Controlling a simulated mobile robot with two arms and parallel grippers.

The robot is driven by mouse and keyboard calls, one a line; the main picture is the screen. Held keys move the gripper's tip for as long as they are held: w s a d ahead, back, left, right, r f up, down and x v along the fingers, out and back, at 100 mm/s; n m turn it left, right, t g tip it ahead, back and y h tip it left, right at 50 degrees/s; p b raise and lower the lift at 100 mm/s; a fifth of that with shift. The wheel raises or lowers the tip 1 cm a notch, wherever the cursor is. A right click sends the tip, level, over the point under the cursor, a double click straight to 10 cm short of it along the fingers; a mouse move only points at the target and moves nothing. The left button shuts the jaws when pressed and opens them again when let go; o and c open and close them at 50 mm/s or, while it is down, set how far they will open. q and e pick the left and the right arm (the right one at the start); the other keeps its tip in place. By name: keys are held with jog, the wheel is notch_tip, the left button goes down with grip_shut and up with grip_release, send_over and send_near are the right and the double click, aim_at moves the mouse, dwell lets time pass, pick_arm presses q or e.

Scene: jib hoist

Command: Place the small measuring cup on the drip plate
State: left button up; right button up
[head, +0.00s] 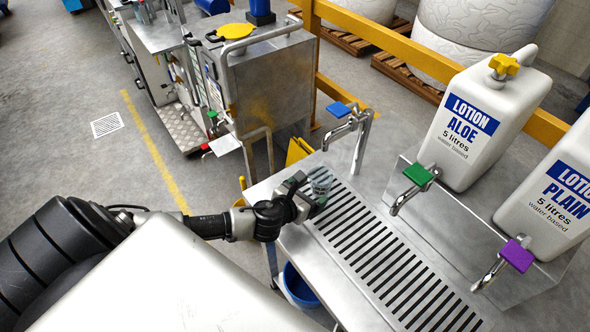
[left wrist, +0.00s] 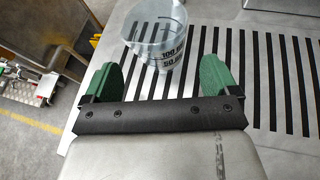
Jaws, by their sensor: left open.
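The small clear measuring cup (head: 321,179) stands upright at the far left end of the slotted drip plate (head: 400,272), under the blue-handled tap. In the left wrist view the cup (left wrist: 157,30) shows dark "100" and "50" marks and sits on or right at the edge of the black slots of the drip plate (left wrist: 262,70). My left gripper (head: 310,199) is beside the cup. In the left wrist view its green fingers (left wrist: 160,66) are apart, with the cup just beyond and between their tips, with no clear contact. My right gripper is out of view.
A tap with a blue handle (head: 340,109) rises behind the cup. Green-handled (head: 418,174) and purple-handled (head: 517,255) taps stand along the plate, below the "Lotion Aloe" (head: 470,135) and "Lotion Plain" (head: 555,200) containers. A blue bucket (head: 299,284) is below the bench's front edge.

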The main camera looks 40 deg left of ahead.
pick_arm(q)
jog(key=v, duration=0.6)
jog(key=shift+s+r, duration=0.2)
jog(key=shift+s, duration=0.1)
